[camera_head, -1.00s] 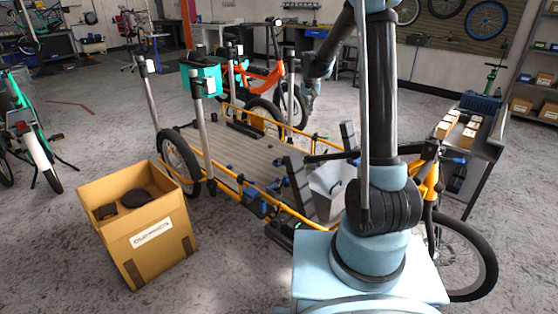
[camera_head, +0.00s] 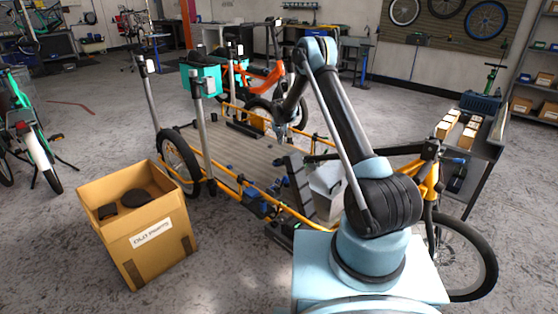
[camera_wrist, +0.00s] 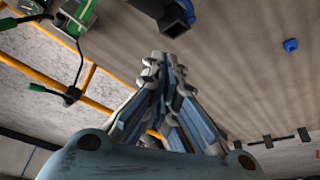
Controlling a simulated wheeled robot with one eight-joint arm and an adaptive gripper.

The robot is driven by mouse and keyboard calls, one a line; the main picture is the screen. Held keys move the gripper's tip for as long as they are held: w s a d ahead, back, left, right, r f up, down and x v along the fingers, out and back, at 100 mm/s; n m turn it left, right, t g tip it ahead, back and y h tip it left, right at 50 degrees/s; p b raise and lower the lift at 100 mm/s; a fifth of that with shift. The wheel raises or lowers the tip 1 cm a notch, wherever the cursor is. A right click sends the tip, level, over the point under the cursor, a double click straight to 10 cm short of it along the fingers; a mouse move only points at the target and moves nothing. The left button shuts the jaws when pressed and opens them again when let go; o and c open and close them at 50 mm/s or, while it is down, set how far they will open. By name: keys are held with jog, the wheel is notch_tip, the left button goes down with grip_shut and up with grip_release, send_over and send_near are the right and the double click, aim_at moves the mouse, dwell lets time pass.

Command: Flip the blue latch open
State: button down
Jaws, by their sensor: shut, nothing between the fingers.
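Several small blue parts (camera_head: 254,194) sit along the near yellow rail and deck of the cargo bike (camera_head: 232,157); I cannot tell which one is the latch. In the wrist view a small blue piece (camera_wrist: 290,45) lies on the slatted deck (camera_wrist: 245,75), right of my fingers. My gripper (camera_head: 281,131) hangs over the deck, apart from the blue parts on the near rail. In the wrist view my gripper (camera_wrist: 162,60) has its fingers together and empty, beneath a dark block (camera_wrist: 176,16) in the picture. Contact with it cannot be judged.
A grey bin (camera_head: 328,190) and a dark upright panel (camera_head: 299,184) stand at the deck's right end. Grey posts (camera_head: 202,135) rise at its left. A cardboard box (camera_head: 158,240) stands on the floor at front left. Green-ended clamps (camera_wrist: 38,88) show by the yellow rails.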

aim_at(279, 160)
jog(key=shift+w+a+f, duration=0.1)
jog(key=shift+a+f, duration=0.15)
jog(key=shift+f, duration=0.25)
jog(key=shift+w+a+f, duration=0.1)
jog(key=shift+a+f, duration=0.1)
jog(key=shift+f, duration=0.25)
jog(key=x, duration=1)
jog(key=shift+s+f, duration=0.25)
jog(key=shift+s, duration=0.85)
jog(key=shift+s+a+f, duration=0.1)
jog(key=shift+s+f, duration=0.2)
jog(key=shift+s, duration=0.5)
jog(key=shift+a, duration=0.1)
